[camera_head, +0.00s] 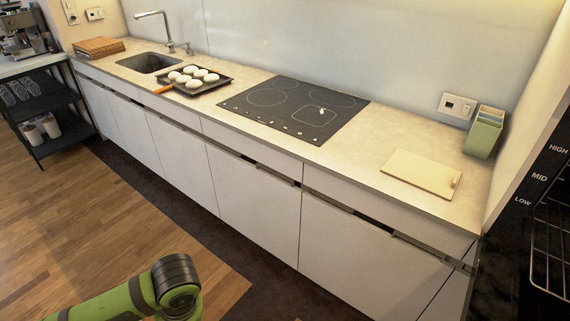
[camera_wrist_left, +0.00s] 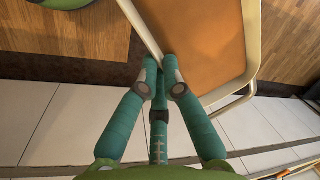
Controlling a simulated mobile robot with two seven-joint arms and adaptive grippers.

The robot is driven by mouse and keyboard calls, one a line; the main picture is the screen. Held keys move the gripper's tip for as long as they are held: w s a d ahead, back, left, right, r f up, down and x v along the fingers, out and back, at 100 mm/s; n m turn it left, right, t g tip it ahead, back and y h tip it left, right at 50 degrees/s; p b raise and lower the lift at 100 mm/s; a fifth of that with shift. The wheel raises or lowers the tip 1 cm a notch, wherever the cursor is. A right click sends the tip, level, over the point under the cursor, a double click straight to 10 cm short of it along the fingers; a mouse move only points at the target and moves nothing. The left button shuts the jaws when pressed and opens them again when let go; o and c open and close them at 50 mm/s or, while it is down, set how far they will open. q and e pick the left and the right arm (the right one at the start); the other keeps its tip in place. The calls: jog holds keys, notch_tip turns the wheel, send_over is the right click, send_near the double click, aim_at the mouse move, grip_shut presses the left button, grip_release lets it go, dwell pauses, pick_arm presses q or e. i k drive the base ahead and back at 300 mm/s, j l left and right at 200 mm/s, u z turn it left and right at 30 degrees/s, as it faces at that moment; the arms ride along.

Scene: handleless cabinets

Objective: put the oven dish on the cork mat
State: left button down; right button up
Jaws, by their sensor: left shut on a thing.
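In the left wrist view, my left gripper (camera_wrist_left: 161,78) is shut on the pale rim of a wide shallow dish (camera_wrist_left: 202,45). The dish has a flat orange-brown inside and a rounded corner at the right; I take it to be the oven dish. It is tilted in this view and runs past the top edge. In the head view only a green arm link of mine shows at the bottom left; both grippers and the dish are outside that view. I cannot make out a cork mat for certain.
The counter holds a dark tray (camera_head: 207,82) of round white pieces, a black hob (camera_head: 293,108), a pale board (camera_head: 422,174), a green box (camera_head: 484,133) and a brown slatted block (camera_head: 99,46) beside the sink (camera_head: 149,63). Bare counter lies between hob and board.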

aim_at(417, 180)
jog(key=i+z, duration=0.15)
jog(key=z, duration=0.25)
jog(key=i+j+z, duration=0.15)
jog(key=z, duration=0.2)
jog(key=i+j+z, duration=0.1)
jog(key=z, duration=0.3)
jog(key=i+j+z, duration=0.1)
jog(key=z, duration=0.3)
